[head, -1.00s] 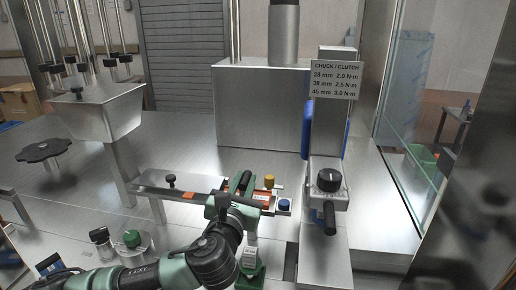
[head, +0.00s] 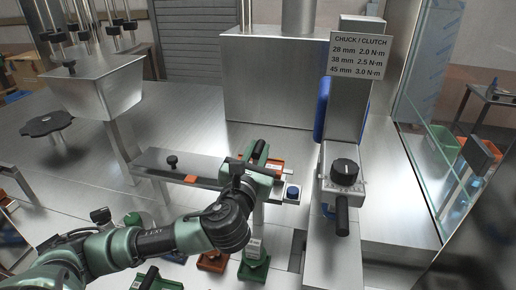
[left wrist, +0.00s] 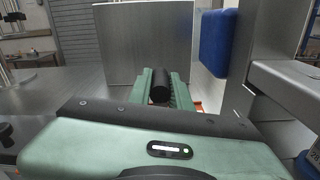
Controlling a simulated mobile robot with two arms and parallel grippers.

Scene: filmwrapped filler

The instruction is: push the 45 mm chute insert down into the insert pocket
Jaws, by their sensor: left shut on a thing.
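My left gripper (head: 258,158) is at the right end of the metal chute rail (head: 170,166). Its green fingers are shut on a black upright handle, which also shows between them in the left wrist view (left wrist: 160,85). Orange parts, which I take for the 45 mm chute insert (head: 276,166), show beside the fingers. The fingers and wrist cover most of the insert and the insert pocket, so I cannot tell how deep it sits. My right gripper is not in view.
A blue button (head: 292,191) is just right of the gripper. The column with a black dial (head: 344,172) and a blue pad (head: 322,108) stands close on the right. Orange (head: 211,262) and green (head: 254,268) pieces lie below.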

